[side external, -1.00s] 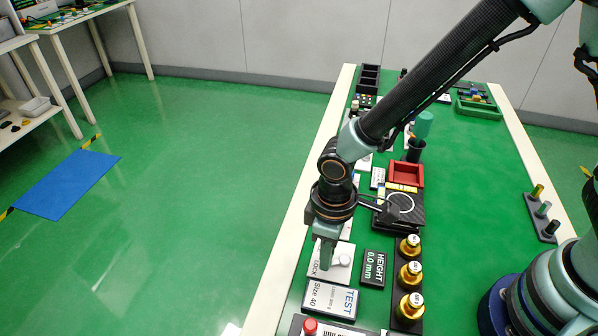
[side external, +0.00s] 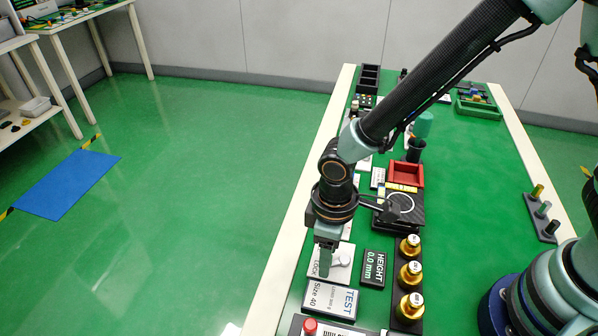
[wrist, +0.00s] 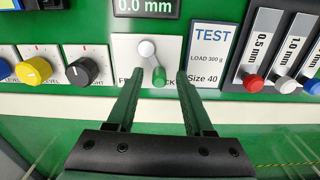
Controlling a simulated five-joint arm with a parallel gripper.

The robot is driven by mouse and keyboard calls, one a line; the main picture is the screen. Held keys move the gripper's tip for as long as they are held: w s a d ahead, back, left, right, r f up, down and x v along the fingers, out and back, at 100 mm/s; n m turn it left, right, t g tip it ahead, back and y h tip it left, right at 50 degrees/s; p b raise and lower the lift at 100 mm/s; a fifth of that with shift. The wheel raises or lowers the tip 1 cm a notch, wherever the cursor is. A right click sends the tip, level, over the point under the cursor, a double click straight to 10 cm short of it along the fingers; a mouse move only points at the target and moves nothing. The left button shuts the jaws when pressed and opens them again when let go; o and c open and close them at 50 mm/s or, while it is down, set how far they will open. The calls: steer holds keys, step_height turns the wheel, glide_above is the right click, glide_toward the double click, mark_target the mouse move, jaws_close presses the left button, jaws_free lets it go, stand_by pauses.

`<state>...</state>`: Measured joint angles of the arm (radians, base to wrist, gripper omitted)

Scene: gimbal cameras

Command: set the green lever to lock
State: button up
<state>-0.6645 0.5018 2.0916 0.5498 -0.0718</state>
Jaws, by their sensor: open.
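In the wrist view the green handle points down and slightly right, toward the partly hidden lettering ending in "CK"; an "F" shows at the left. My gripper (wrist: 160,80) is open, one finger on each side of the handle, with gaps visible on both sides. In the side view my gripper (side external: 326,262) is low over the plate, and the pivot (side external: 342,261) shows beside the fingers. The green handle is hidden there.
A TEST block (wrist: 212,55) marked Size 40 lies right of the plate. A black knob (wrist: 78,71) and a yellow knob (wrist: 33,70) are at its left. A HEIGHT display (side external: 374,268) and brass weights (side external: 410,273) stand nearby. The table's pale edge (side external: 272,290) is close.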

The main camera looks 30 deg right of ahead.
steer(key=shift+r, duration=0.1)
step_height(320, 180, up, 12)
stand_by(0.5)
steer(key=d+r+m+t, duration=0.2)
steer(key=d+r+m, duration=0.2)
steer(key=d, duration=0.7)
steer(key=d+r+m+t, duration=0.3)
steer(key=d+r, duration=0.4)
steer(key=d, duration=0.4)
steer(key=shift+d+m+t, duration=0.2)
steer(key=shift+m+t, duration=0.1)
steer(key=shift+m, duration=0.4)
